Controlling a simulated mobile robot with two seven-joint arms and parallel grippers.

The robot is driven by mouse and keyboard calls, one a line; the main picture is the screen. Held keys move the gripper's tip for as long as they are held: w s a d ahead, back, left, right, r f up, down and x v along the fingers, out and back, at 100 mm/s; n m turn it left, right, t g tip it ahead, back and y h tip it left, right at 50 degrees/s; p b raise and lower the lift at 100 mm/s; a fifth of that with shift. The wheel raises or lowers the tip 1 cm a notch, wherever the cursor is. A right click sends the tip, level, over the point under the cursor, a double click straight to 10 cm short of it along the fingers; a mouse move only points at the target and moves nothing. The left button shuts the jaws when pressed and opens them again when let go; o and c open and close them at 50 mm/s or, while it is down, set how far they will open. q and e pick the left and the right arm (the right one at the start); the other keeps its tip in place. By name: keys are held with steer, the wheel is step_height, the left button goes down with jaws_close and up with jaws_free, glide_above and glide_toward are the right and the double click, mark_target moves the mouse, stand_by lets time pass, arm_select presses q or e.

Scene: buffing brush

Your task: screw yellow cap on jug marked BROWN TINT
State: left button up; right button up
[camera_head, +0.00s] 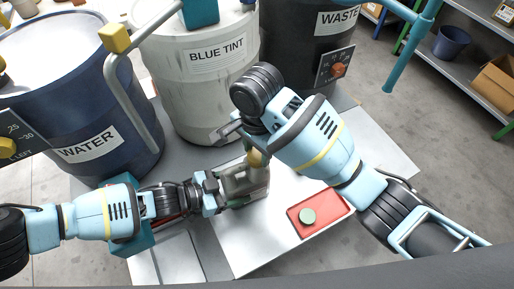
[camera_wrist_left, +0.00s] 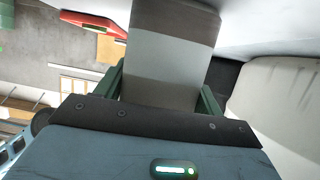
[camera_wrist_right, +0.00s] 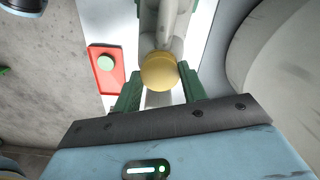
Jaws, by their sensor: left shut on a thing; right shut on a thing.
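The translucent grey-brown jug (camera_head: 247,187) stands upright on the white table; its label is not readable from here. My left gripper (camera_head: 214,190) is shut on the jug's side, and the jug's body (camera_wrist_left: 172,65) fills the space between its green fingers in the left wrist view. The yellow cap (camera_head: 256,158) is at the top of the jug. My right gripper (camera_wrist_right: 160,88) is shut on the cap, which sits between its green fingers in the right wrist view (camera_wrist_right: 159,72). Whether the cap's thread is engaged cannot be told.
A red tray (camera_head: 328,222) with a round green piece (camera_head: 308,216) lies right of the jug. Behind stand the BLUE TINT drum (camera_head: 195,95), the WATER drum (camera_head: 80,115) and the WASTE drum (camera_head: 300,45). The white table top (camera_head: 245,255) is bare in front.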

steer(key=m, duration=0.4)
steer(key=shift+m, duration=0.4)
steer(key=m, duration=0.4)
steer(key=shift+m, duration=0.4)
steer(key=o, duration=1)
step_height(320, 180, up, 12)
arm_select(q)
steer(key=o, duration=2)
steer(key=shift+c, duration=0.2)
steer(key=shift+a, duration=0.1)
